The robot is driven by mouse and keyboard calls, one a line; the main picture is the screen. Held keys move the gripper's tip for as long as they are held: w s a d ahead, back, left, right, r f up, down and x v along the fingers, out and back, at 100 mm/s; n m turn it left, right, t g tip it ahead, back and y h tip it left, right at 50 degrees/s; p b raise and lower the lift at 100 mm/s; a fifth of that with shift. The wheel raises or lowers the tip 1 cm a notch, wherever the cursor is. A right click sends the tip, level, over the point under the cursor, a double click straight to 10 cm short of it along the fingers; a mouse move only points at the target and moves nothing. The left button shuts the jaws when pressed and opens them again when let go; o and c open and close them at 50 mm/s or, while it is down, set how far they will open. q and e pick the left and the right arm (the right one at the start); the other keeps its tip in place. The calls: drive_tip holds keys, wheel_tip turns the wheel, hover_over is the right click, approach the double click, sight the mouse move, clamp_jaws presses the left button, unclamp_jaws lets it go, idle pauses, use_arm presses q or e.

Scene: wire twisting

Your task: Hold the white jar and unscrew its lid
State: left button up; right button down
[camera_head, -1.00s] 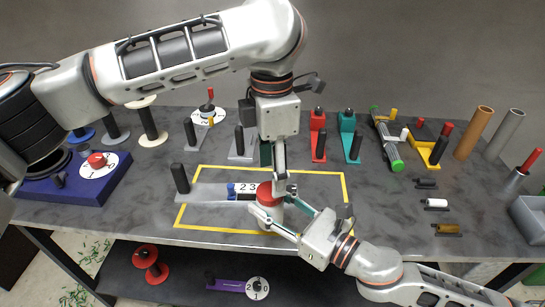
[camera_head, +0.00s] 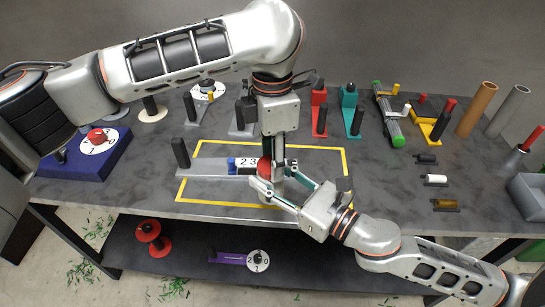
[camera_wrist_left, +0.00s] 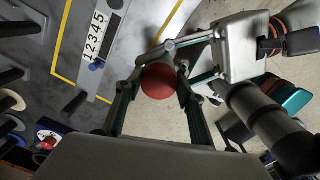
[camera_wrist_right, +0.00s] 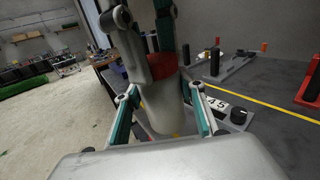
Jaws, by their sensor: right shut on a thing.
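In the head view my left gripper (camera_head: 275,166) partly covers the lid, and the right gripper's fingers hide much of the jar.
A grey plate with a number strip (camera_head: 250,162) and a black post lies just left of the jar. Red and teal stands (camera_head: 352,115) are behind, and small cylinders (camera_head: 435,181) lie at right. A blue box (camera_head: 85,160) stands at left.

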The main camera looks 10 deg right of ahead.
use_arm(q)
drive_tip(key=n, duration=0.6)
drive_tip(key=shift+w+n, duration=0.1)
drive_tip(key=shift+n, duration=0.3)
drive_tip(key=n, duration=0.5)
drive_tip(key=shift+a+n, duration=0.15)
drive_tip(key=shift+n, duration=0.25)
drive_tip(key=n, duration=0.4)
drive_tip(key=shift+r, duration=0.1)
drive_tip(key=n, duration=0.3)
drive_tip(key=shift+a+n, duration=0.15)
drive_tip(key=shift+n, duration=0.25)
drive_tip(key=n, duration=0.5)
drive_tip(key=shift+n, duration=0.3)
drive_tip(key=n, duration=0.5)
drive_tip(key=shift+a, duration=0.1)
drive_tip(key=n, duration=1.1)
drive_tip(key=shift+s+n, duration=0.25)
drive_tip(key=shift+n, duration=0.05)
drive_tip(key=n, duration=0.4)
drive_tip(key=shift+n, duration=0.3)
